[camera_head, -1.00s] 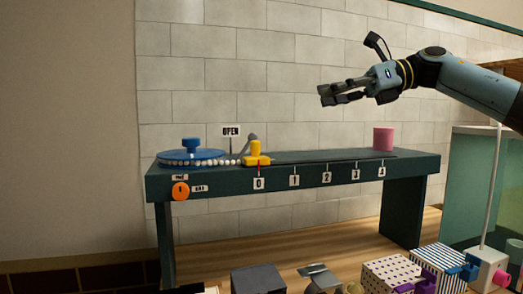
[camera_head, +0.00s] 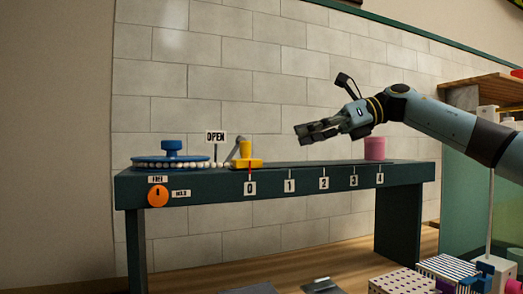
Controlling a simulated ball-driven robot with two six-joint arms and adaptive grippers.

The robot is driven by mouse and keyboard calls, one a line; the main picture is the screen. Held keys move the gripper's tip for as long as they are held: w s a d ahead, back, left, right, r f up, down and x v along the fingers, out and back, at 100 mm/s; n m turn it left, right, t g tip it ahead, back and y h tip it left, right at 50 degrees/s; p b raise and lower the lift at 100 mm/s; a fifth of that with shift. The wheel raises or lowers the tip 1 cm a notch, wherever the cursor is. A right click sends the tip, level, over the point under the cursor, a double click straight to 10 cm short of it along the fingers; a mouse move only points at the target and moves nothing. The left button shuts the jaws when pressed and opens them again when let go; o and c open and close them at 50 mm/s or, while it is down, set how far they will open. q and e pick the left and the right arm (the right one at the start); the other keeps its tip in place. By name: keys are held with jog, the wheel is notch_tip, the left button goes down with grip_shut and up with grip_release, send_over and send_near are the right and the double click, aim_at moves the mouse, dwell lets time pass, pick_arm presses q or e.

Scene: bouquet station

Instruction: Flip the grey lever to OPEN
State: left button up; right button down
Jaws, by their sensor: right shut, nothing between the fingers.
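The grey lever (camera_head: 233,151) stands on the green bench behind the yellow slider and leans up to the right, its upper end partly behind the yellow post. The OPEN sign (camera_head: 216,137) stands on a thin post just left of the lever. My right gripper (camera_head: 299,134) is shut and empty, above the bench and well to the right of the lever, with its fingers pointing left. My left gripper is not in view.
The yellow slider (camera_head: 246,153) sits at mark 0. A blue knobbed disc (camera_head: 171,160) lies at the bench's left end. An orange knob (camera_head: 158,195) is on the front. Patterned boxes (camera_head: 400,282) stand below right.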

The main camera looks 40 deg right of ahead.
jog(key=p, duration=0.3)
send_near(233, 153)
jog(key=x, duration=0.3)
jog(key=shift+s+d+f, duration=0.1)
jog(key=shift+f, duration=0.15)
jog(key=shift+w+a+f, duration=0.3)
jog(key=shift+a, duration=0.05)
jog(key=shift+r, duration=0.1)
